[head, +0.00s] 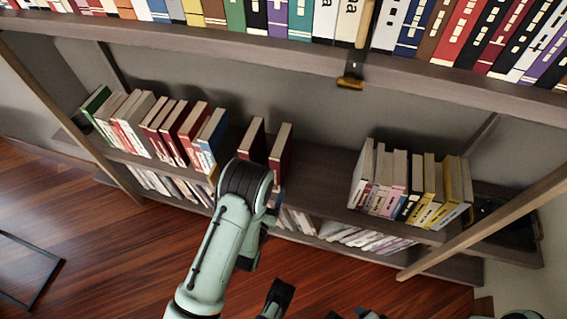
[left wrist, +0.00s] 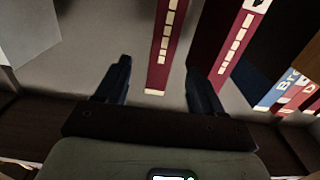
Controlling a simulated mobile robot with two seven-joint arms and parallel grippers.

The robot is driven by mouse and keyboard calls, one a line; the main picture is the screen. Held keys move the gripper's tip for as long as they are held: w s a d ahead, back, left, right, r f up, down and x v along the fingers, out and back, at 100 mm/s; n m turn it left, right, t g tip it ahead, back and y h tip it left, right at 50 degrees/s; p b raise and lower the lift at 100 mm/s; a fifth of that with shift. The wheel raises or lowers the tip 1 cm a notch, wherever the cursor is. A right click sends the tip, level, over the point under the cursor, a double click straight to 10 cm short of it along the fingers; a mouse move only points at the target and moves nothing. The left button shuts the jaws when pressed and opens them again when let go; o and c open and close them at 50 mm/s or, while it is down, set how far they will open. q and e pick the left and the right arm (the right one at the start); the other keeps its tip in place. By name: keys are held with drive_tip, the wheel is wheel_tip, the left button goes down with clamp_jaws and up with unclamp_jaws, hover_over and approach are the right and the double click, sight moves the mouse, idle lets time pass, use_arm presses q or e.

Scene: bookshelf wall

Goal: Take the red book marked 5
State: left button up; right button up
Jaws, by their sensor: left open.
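Two dark red books stand apart from the others on the middle shelf in the head view, a left one (head: 252,139) and a right one (head: 281,155). No number 5 is readable on either. My left gripper is hidden behind its own wrist in front of them. In the left wrist view, my left gripper (left wrist: 160,82) is open, with one red book (left wrist: 167,45) showing between its fingers. A second red book (left wrist: 232,45) is beyond the right finger. Neither is visibly gripped. Part of my right gripper (head: 276,298) shows at the bottom edge of the head view.
Red and blue books (head: 210,135) stand left of the pair, and pale and yellow books (head: 412,185) stand to the right. The shelf board (head: 320,185) is bare between. A full upper shelf (head: 300,48) overhangs. More books lie below.

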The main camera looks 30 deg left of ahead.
sight(281, 159)
use_arm(q)
drive_tip(key=b+x, duration=0.2)
drive_tip(key=x, duration=1)
drive_tip(key=shift+w+a+r, duration=0.2)
drive_tip(key=shift+a, duration=0.05)
use_arm(e)
drive_tip(key=shift+g, duration=0.6)
drive_tip(key=s+f, duration=0.1)
drive_tip(key=f, duration=0.1)
drive_tip(key=s+d+f, duration=0.1)
drive_tip(key=s+f, duration=0.1)
use_arm(q)
clamp_jaws()
drive_tip(key=shift+r, duration=0.1)
